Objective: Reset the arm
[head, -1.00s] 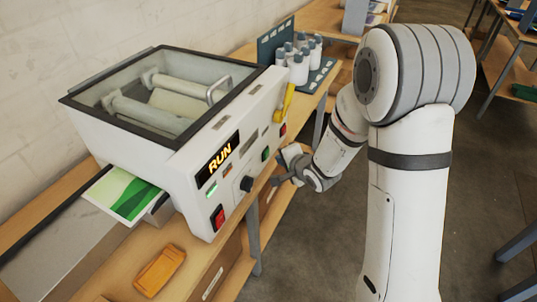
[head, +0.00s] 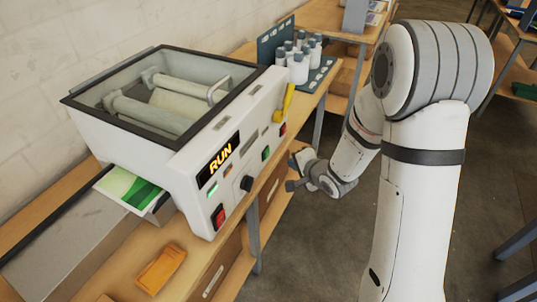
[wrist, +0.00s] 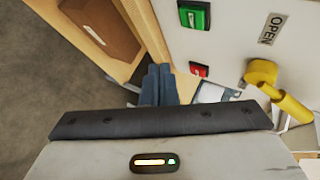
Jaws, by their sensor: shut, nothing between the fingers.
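My gripper (head: 291,173) is shut and empty, in front of the laminator's front panel and apart from it in the head view. The roll laminator (head: 190,150) is white, with a closed glass lid and a lit display reading RUN (head: 218,159). A yellow lever (head: 288,102) is on its front right; it also shows in the wrist view (wrist: 280,92). A green and white sheet (head: 128,188) sticks out at its left end.
An orange block (head: 161,268) lies on the wooden bench (head: 205,250) near the front. White bottles (head: 299,68) stand in a dark rack behind the laminator. The floor (head: 310,235) in front of the bench is clear around my gripper.

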